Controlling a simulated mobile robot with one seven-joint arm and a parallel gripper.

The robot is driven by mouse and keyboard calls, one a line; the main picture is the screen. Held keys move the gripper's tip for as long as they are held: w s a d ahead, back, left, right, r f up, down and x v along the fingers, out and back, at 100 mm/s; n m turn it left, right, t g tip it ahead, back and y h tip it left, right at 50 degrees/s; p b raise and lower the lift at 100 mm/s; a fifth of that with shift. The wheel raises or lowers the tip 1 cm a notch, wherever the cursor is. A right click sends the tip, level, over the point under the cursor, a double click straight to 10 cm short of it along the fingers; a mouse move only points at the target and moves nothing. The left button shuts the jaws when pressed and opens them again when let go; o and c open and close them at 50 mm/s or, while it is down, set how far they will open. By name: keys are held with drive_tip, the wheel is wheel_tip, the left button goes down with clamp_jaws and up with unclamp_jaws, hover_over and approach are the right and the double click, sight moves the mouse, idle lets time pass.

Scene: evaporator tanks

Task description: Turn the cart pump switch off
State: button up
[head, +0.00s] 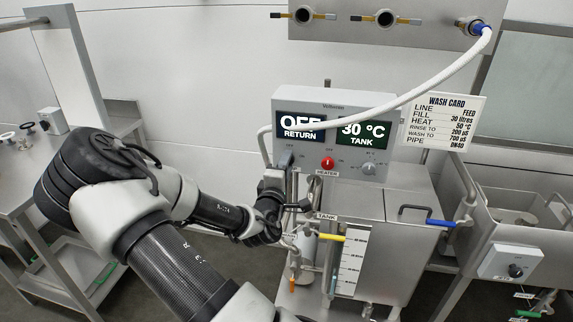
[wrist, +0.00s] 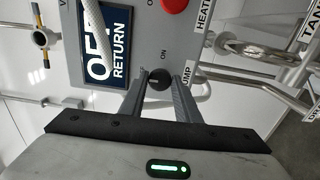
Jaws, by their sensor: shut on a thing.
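The cart pump switch is a small round black knob (wrist: 157,79) on the grey control box (head: 380,101). In the wrist view it sits between the two fingertips of my gripper (wrist: 158,84), which is shut on it. An "ON" label and a partly hidden "PUMP" label (wrist: 188,74) are beside it. I cannot tell which way the knob points. In the head view my gripper (head: 284,171) reaches the lower left of the box front, and the knob is mostly hidden. The return display (head: 301,127) reads "OFF"; the tank display (head: 363,134) reads "30 °C".
A red heater button (head: 328,163) and another knob (head: 369,168) are right of my gripper. A white hose (head: 425,88) crosses the box front. Pipes and a yellow-handled valve (head: 331,237) lie below. A wash card (head: 446,121) stands at the right.

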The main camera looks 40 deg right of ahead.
drive_tip(key=shift+r, duration=0.1)
drive_tip(key=o, duration=1)
drive_tip(key=p+v, duration=0.8)
drive_tip(key=v, duration=0.9)
drive_tip(key=shift+s+a, duration=0.1)
drive_tip(key=shift+s, duration=0.1)
